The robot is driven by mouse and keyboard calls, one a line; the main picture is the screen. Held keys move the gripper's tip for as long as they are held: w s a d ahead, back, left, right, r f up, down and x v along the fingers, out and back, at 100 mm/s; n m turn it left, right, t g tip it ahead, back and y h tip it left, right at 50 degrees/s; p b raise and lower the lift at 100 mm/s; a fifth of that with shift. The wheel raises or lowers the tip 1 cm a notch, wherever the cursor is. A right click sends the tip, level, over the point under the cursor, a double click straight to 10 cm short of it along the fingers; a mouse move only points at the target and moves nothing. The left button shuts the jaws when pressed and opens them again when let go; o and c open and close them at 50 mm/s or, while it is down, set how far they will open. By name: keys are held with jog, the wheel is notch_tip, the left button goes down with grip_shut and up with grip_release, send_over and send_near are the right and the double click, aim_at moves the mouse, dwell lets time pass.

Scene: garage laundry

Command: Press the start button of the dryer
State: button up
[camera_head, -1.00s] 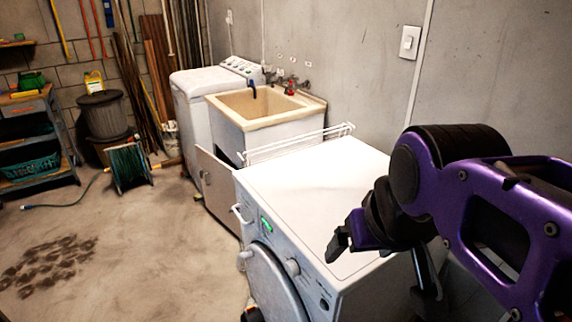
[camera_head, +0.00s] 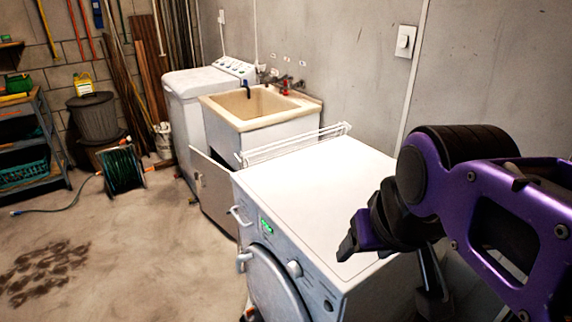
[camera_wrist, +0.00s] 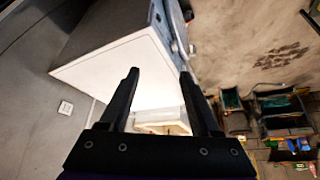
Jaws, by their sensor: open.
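The white dryer (camera_head: 310,205) stands in front of me, with a round door (camera_head: 273,285) on its front. Its front panel has a green-lit display (camera_head: 266,226), a round knob (camera_head: 294,268) and a small dark button (camera_head: 328,305) near the right end. I cannot read which control is the start button. My gripper (camera_head: 350,245) is over the right part of the dryer's top, apart from the panel. In the wrist view my gripper (camera_wrist: 160,80) is open and empty, with the dryer (camera_wrist: 120,68) beyond its fingers and the front panel (camera_wrist: 172,35) at the upper right.
A white wire rack (camera_head: 295,143) stands behind the dryer, then a sink (camera_head: 262,105) and a white washing machine (camera_head: 205,85). A grey wall (camera_head: 350,60) runs along the right. Open concrete floor (camera_head: 130,240) lies left of the dryer. A hose reel (camera_head: 122,168) stands farther back.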

grip_shut()
dwell(1.4)
